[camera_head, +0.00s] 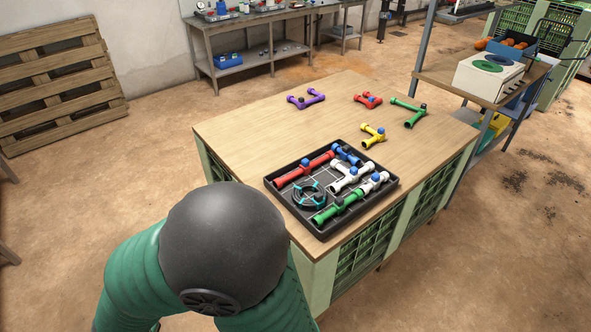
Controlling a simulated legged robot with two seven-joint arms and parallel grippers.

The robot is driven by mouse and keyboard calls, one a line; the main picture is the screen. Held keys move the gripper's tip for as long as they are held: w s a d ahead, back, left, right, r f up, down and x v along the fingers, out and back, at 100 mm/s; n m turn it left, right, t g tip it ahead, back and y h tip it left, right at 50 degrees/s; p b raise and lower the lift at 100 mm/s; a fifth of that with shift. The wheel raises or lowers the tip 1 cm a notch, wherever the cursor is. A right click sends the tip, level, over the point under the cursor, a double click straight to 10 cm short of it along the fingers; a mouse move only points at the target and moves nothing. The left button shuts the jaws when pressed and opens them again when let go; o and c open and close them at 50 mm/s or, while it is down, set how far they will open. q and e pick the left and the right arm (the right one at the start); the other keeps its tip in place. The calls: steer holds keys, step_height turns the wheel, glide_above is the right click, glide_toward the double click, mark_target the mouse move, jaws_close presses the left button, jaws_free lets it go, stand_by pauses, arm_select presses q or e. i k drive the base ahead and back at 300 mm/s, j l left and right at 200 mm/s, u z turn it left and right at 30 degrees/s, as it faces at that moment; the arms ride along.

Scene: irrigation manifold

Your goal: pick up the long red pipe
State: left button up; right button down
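A long red pipe (303,169) lies along the far left side of a black tray (361,211) on the wooden table. It has a blue fitting or valve near its middle-right and lies beside a blue pipe piece (346,154). White pieces (350,176), a green pipe (340,207) and a dark coiled hose (309,195) with cyan ties share the tray. A shorter red piece (368,99) lies on the far part of the table. Neither gripper is in view.
Purple (306,98), yellow (373,135) and green (409,112) pipe pieces lie loose on the table (250,130), whose left side is clear. A shelf with a white box (489,76) stands at right. A workbench (250,30) and pallet (60,85) stand behind.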

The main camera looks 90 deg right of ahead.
mark_target(305, 167)
steer(key=i+l+z, duration=0.25)
steer(key=z, duration=0.15)
steer(key=i+l+z, duration=0.1)
steer(key=i+z, duration=1)
steer(key=z, duration=0.2)
steer(key=i+z, duration=0.25)
steer(key=z, duration=0.25)
steer(key=i+z, duration=0.2)
steer(key=z, duration=0.25)
steer(key=i+j+z, duration=0.1)
steer(key=i+z, duration=0.15)
steer(key=z, duration=0.25)
steer(key=i+j+z, duration=0.15)
steer(key=z, duration=0.35)
steer(key=i+j+z, duration=0.1)
steer(key=i+z, duration=0.15)
steer(key=z, duration=0.2)
steer(key=i+j+z, duration=0.2)
steer(key=z, duration=0.3)
